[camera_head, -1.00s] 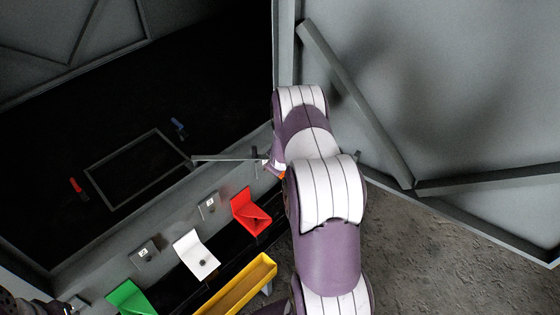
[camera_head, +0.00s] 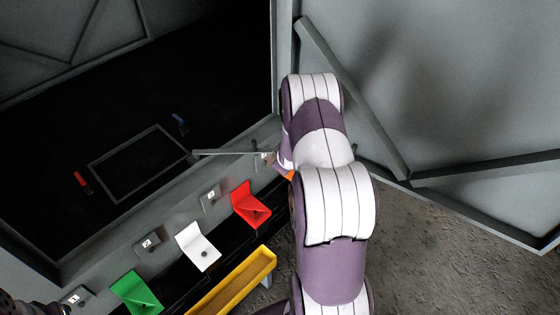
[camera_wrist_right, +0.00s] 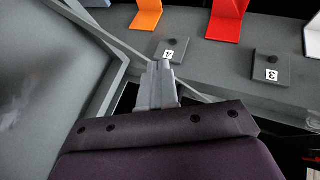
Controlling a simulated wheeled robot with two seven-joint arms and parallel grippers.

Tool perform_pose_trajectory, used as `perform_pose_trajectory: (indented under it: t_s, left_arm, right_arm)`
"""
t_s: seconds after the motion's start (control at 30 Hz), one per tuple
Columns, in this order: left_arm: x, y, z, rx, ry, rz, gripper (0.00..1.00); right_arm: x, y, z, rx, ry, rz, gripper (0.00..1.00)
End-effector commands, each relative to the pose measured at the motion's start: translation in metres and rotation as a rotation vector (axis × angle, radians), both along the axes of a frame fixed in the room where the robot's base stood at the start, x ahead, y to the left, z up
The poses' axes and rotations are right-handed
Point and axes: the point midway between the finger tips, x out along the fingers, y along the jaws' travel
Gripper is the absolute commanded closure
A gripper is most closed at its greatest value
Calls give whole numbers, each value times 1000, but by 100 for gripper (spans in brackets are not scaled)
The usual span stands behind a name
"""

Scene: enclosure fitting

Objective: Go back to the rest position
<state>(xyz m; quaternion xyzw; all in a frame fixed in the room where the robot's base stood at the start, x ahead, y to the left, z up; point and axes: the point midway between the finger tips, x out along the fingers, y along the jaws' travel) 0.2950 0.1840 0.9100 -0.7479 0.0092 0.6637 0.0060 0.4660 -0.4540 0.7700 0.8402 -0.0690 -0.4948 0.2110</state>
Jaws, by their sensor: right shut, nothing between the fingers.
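My right arm fills the middle of the head view, reaching up from the bottom edge. Its gripper (camera_head: 268,159) is small and partly hidden there, beside the far end of the ledge. In the right wrist view the right gripper (camera_wrist_right: 160,66) is shut with nothing held. Its fingertips appear over or close to a grey plate marked 4 (camera_wrist_right: 171,49); I cannot tell if they touch. A dark piece that may be my left arm shows at the bottom left of the head view; no left fingers can be made out.
Green (camera_head: 136,292), white (camera_head: 198,246) and red (camera_head: 250,204) angled holders line the ledge; an orange one (camera_wrist_right: 147,14) shows in the wrist view. A yellow tray (camera_head: 236,282) lies in front. A dark enclosure opening with a rectangular frame (camera_head: 140,162) is behind. A grey panel stands right.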

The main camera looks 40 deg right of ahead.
Motion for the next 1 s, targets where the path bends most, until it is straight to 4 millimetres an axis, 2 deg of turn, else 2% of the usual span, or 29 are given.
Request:
perform_pose_trajectory:
  t_s: [0.1, 0.23, 0.53, 0.6, 0.67, 0.7, 0.77, 0.8, 0.9, 1.0]
  left_arm:
    - [0, 0, 2, 0, 0, 0, 100]
    - [0, 0, 3, 0, 0, 0, 100]
    - [0, 0, 3, 0, 0, 0, 100]
    - [0, 0, 3, 0, 0, 0, 100]
    - [0, 0, 3, 0, 0, 0, 100]
    - [0, 0, 9, 0, 0, 0, 100]
    - [0, 0, 24, 0, 1, 0, 100]
    - [0, 0, 32, 0, 0, 0, 100]
    - [0, 0, 52, 0, 0, 0, 100]
    - [0, 0, 69, 0, 0, 0, 100]
  right_arm:
    - [-15, -1, 21, 0, -1, -1, 100]
    - [-25, 0, 32, 1, 3, 1, 100]
    - [-28, 0, 34, 11, 0, -13, 100]
    - [-40, 7, 25, 88, 31, -91, 100]
    - [-69, 26, 14, 200, 108, -201, 100]
    - [-89, 49, 26, 287, 171, -292, 100]
    - [-110, 94, 62, 376, 256, -374, 100]
    - [-122, 123, 86, 412, 305, -406, 100]
    - [-154, 187, 142, 451, 399, -420, 100]
    - [-178, 233, 187, 441, 435, -338, 100]
